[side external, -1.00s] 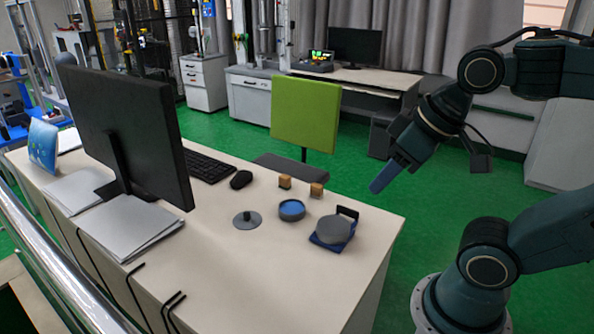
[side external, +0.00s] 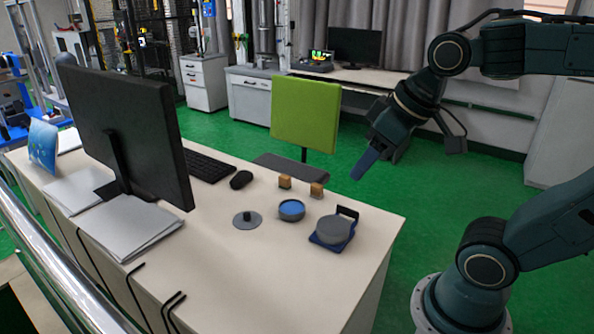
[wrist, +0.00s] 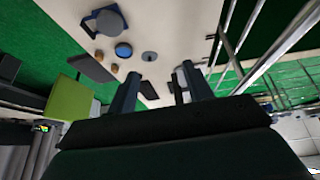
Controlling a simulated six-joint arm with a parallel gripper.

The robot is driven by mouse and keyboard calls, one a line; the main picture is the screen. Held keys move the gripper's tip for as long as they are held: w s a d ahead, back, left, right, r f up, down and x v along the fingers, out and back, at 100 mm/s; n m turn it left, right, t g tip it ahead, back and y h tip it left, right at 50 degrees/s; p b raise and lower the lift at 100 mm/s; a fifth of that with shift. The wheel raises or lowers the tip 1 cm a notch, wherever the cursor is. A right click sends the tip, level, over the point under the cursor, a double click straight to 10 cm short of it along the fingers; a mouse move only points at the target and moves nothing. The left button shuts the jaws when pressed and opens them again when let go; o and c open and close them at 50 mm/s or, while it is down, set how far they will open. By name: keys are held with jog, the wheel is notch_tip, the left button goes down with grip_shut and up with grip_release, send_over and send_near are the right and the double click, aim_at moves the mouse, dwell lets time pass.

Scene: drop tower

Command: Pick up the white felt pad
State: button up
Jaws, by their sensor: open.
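I cannot make out a clearly white felt pad in either view. On the desk (side external: 270,270) are a blue holder with a grey disc on it (side external: 333,230), a round dish with a blue inside (side external: 291,209), and a flat grey disc with a dark knob (side external: 247,220). Two small wooden blocks (side external: 285,182) (side external: 316,190) stand behind them. The same things show in the wrist view: the holder (wrist: 106,20), the dish (wrist: 123,50) and the knobbed disc (wrist: 149,56). My gripper (side external: 366,164) is open and empty, above and beyond the desk's right side. Its two fingers (wrist: 160,90) are apart.
A large monitor (side external: 128,130), a keyboard (side external: 207,166), a mouse (side external: 241,180) and papers (side external: 130,225) take up the desk's left part. A green chair (side external: 305,112) stands behind the desk. The front right desk top is bare.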

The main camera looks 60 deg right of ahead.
jog(key=w+d+f, duration=0.2)
jog(key=w+d, duration=0.5)
jog(key=w, duration=0.2)
jog(key=w+d+f, duration=0.2)
jog(key=w+d, duration=0.5)
jog(key=w, duration=0.3)
jog(key=w+d+f, duration=0.3)
jog(key=d+f, duration=0.6)
jog(key=d, duration=0.1)
jog(key=w+d+f, duration=0.2)
jog(key=d+f, duration=0.8)
jog(key=d, duration=0.1)
jog(key=shift+w+g, duration=0.4)
jog(key=shift+d+f, duration=0.1)
send_near(316, 185)
jog(key=shift+x, duration=2.5)
jog(key=shift+d, duration=0.15)
